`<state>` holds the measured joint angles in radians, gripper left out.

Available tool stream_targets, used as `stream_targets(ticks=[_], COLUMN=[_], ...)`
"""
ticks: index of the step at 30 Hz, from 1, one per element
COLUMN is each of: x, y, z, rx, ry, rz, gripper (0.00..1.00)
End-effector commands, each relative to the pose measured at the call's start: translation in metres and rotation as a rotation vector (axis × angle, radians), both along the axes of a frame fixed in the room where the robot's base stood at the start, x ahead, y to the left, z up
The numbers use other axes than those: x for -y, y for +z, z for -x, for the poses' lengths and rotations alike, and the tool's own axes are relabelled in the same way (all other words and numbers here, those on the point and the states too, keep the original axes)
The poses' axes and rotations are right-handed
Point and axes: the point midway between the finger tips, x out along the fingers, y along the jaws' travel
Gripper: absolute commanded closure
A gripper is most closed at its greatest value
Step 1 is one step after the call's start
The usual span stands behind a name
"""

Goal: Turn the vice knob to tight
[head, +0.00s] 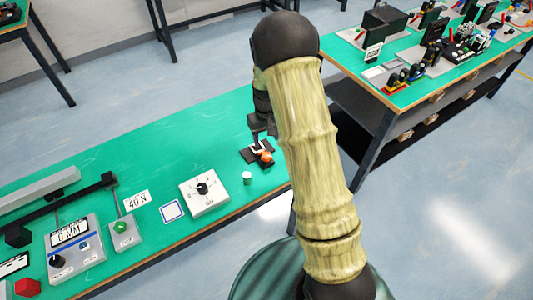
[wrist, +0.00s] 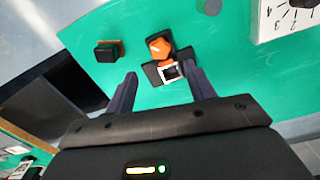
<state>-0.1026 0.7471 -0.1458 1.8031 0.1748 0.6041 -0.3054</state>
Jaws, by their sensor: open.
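The vice (head: 257,156) is a small dark fixture on the green table in the head view, with an orange knob (head: 266,156) at its right side. In the wrist view the orange knob (wrist: 159,47) sits on the dark vice body (wrist: 182,55), beside a white-edged square (wrist: 169,72). My gripper (head: 262,138) hangs above the vice, pointing down. My arm hides part of the table to the right of the vice.
A dark block (wrist: 108,51) sits left of the knob in the wrist view. Gauges and a press line the table's left end. A second table (head: 400,93) is behind right.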

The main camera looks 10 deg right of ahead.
Motion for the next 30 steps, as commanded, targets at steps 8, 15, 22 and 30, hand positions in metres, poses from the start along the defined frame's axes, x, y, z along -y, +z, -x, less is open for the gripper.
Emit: stream_targets(ticks=[8, 15, 22, 30], x=[0.0, 0.0, 0.0, 0.0], y=[-0.051, -0.085, -0.093, -0.093], z=[0.001, 0.0, 0.0, 0.0], rx=[-0.004, -0.001, 0.0, 0.0], ry=[0.0, 0.0, 0.0, 0.001], rz=[0.0, 0.0, 0.0, 0.0], gripper=[0.46, 0.46, 0.46, 0.67])
